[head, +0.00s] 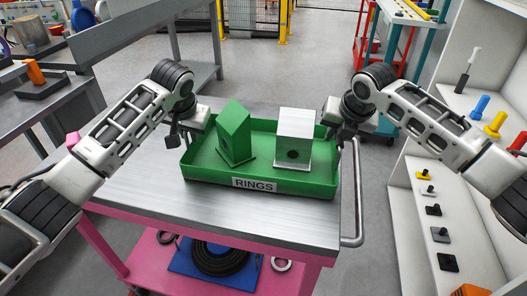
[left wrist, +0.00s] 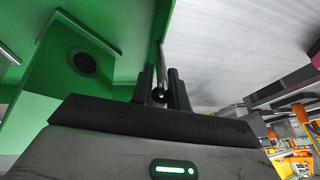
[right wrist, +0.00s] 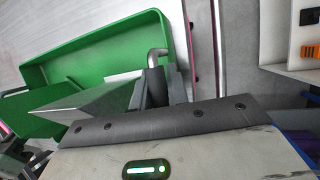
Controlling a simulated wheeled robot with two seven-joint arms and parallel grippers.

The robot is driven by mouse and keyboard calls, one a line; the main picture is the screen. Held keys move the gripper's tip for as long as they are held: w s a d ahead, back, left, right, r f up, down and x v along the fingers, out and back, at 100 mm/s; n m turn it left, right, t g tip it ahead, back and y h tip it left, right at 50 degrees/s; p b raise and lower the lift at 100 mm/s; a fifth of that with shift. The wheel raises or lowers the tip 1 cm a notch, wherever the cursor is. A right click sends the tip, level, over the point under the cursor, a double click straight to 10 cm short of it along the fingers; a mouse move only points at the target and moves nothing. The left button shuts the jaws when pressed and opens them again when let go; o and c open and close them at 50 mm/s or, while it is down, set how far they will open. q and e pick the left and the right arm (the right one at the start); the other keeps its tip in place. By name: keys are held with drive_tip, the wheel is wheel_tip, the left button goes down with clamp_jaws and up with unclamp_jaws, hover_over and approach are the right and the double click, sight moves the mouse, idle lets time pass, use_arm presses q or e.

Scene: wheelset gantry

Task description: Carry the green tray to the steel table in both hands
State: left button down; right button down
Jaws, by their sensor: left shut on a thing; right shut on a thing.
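The green tray (head: 310,187), labelled RINGS, is level at the steel top (head: 140,175) of a pink cart; I cannot tell whether it touches the top. It holds a green block (head: 234,135) with a slanted top and a silver-white block (head: 294,135), each with a dark round hole. My left gripper (head: 184,138) is shut on the tray's left side, where the left wrist view shows a thin bar between the fingers (left wrist: 162,85). My right gripper (head: 345,135) is shut on its right side, at a bent grey handle (right wrist: 157,54) in the right wrist view.
The cart has a handle rail (head: 356,200) at right and a pink lower shelf with a black coil (head: 220,256) on a blue mat. A grey steel bench (head: 65,100) stands at left, a white shelf unit (head: 410,210) at right. Grey floor (head: 250,60) lies open behind.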

use_arm(q)
drive_tip(key=shift+w+r, duration=0.1)
drive_tip(key=shift+r, duration=0.1)
use_arm(e)
drive_tip(key=shift+w+r, duration=0.1)
drive_tip(key=shift+r, duration=0.15)
